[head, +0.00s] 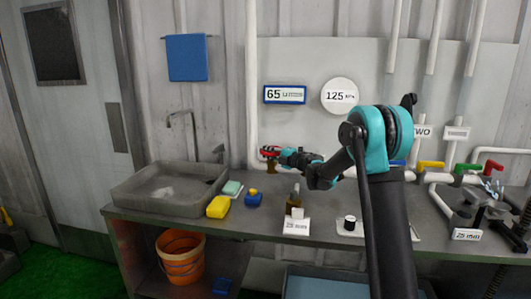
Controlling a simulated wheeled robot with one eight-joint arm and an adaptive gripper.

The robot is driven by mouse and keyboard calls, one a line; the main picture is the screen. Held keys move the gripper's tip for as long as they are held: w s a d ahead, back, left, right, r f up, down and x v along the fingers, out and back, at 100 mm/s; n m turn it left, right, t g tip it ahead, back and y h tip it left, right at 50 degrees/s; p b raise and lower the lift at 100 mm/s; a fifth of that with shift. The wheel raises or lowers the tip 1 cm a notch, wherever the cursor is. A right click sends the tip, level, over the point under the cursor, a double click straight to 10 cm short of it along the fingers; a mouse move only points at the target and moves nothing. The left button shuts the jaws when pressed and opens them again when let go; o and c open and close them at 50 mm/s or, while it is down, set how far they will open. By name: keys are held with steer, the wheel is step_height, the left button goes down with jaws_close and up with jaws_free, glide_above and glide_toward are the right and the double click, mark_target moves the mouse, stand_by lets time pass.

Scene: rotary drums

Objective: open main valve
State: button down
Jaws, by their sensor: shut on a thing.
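The main valve appears to be the one with a red handle (266,150), low on the white vertical pipe at the back of the counter. My arm reaches left across the counter toward it. My gripper (279,153) is at the red handle and shut on it. The fingers partly hide the handle, and its exact angle is too small to tell.
Valves with yellow (431,164), green (467,169) and red (494,166) handles sit on pipes to the right. A grey sink (130,189), a yellow sponge (218,207) and a small bottle (294,198) are on the counter. An orange bucket (181,258) stands below.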

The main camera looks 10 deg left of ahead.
steer(key=shift+s+d+n+g+y, duration=0.15)
steer(key=shift+n+g+y, duration=0.25)
steer(key=shift+n+g, duration=0.5)
steer(key=shift+s+d+n+g+y, duration=0.15)
steer(key=shift+n+g+y, duration=0.3)
steer(key=shift+g, duration=0.7)
steer(key=shift+s+n+g+y, duration=0.15)
steer(key=shift+n+g+y, duration=0.2)
steer(key=shift+n+g, duration=0.55)
steer(key=c, duration=1.5)
jaws_free()
steer(key=shift+d, duration=0.2)
steer(key=v, duration=1.1)
steer(key=shift+d, duration=0.35)
